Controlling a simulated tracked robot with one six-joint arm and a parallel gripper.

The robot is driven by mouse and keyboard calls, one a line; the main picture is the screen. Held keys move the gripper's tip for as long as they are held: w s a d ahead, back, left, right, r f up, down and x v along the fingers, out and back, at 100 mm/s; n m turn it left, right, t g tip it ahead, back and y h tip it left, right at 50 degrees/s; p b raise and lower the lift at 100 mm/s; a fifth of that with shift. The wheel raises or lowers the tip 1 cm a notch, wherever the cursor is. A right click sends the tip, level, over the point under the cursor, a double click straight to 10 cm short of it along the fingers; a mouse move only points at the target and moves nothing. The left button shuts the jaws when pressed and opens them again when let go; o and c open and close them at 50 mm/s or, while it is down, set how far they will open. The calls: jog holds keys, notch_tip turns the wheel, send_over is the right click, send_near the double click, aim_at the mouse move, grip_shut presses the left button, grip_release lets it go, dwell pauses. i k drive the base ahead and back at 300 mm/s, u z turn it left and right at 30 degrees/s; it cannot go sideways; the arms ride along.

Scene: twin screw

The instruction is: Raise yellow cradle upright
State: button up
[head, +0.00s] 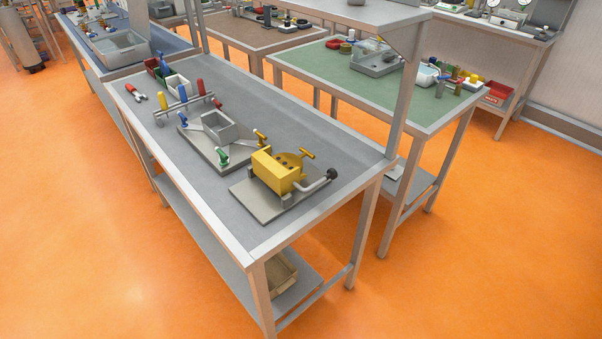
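The yellow cradle (270,171) is a blocky yellow part on a flat grey base plate (258,204), near the right end of the closest grey-topped bench. It has a rounded yellow piece behind it and a yellow T-shaped handle (307,154) at its upper right. A grey bent crank with a dark knob (332,173) sticks out to its right. The cradle's body looks low on its plate; its exact tilt is hard to tell at this size. My gripper is not in view.
Left of the cradle, a second grey plate (208,158) carries a grey open box (218,128) and small green and yellow clamps. Behind it stand a tool rack (186,105), red pliers (136,92) and small bins (178,84). A bench post (402,105) rises at right. Orange floor in front is clear.

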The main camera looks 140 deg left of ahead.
aim_at(282, 181)
jog(key=u, duration=3.3)
jog(key=i, duration=1.35)
